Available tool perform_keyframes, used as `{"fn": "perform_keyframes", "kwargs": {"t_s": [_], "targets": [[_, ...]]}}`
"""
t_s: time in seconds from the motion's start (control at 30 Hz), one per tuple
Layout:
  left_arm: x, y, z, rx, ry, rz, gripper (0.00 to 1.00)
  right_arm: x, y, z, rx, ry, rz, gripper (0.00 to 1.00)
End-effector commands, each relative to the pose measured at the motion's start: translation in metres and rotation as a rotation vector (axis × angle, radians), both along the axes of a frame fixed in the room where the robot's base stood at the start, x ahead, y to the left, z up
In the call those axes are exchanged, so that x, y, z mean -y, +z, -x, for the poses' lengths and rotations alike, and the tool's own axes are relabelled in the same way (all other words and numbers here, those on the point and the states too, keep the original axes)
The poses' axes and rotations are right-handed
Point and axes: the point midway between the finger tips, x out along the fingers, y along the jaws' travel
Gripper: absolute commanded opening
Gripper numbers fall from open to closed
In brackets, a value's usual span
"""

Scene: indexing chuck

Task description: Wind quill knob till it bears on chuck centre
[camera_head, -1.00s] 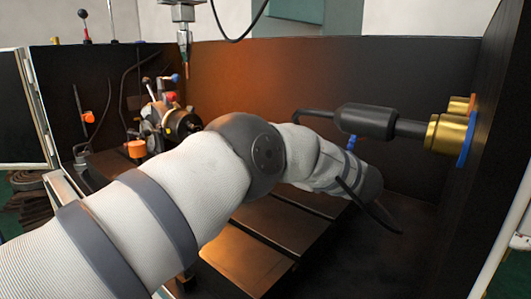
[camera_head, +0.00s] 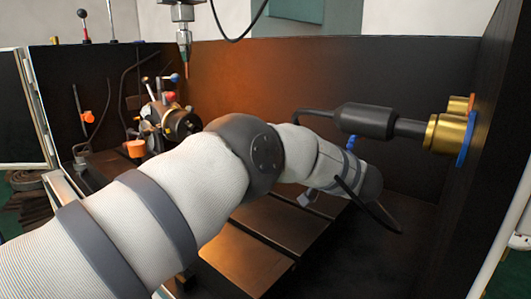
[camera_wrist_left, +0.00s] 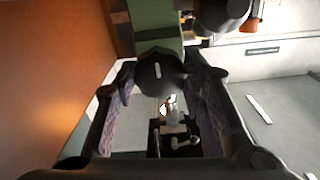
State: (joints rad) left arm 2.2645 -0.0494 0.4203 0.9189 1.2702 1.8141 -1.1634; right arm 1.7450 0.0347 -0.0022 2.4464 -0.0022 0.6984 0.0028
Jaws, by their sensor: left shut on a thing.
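In the left wrist view, a dark rounded knob (camera_wrist_left: 158,78) with a short white mark sits between the fingertips of my left gripper (camera_wrist_left: 165,75). I take it for the quill knob. The gripper is shut on it. In the head view my left arm spans the middle of the scene, and the gripper and the knob cannot be made out behind it. The chuck (camera_head: 182,123), a dark round body with coloured handles around it, stands at the left beyond the arm. Whether the quill bears on its centre is hidden. My right gripper is not in view.
A slotted metal table (camera_head: 240,257) lies under my arm. A black cylinder (camera_head: 365,121) with a gold fitting (camera_head: 443,133) juts from the right wall. A vertical spindle tip (camera_head: 184,52) hangs above. Dark walls enclose the back and sides.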

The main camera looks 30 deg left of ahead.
Motion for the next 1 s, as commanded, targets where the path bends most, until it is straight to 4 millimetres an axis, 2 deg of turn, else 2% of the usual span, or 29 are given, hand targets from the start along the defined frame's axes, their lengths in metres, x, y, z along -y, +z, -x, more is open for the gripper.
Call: {"fn": "perform_keyframes", "kwargs": {"t_s": [0.57, 0.6, 0.67, 1.0], "targets": [[0.0, -0.0001, 0.0001, -0.029, 0.0, -0.004, 0.1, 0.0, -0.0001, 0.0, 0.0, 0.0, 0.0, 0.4], [0.0, -0.0001, 0.0001, -0.028, 0.0, -0.004, 0.44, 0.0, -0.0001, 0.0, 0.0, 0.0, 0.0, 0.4], [0.0, -0.0001, 0.0001, -0.028, 0.0, -0.004, 0.58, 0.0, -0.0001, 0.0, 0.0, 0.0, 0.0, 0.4], [0.0042, -0.0001, 0.0003, -0.028, -0.001, -0.004, 0.58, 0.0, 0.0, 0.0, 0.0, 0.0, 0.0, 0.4]]}}
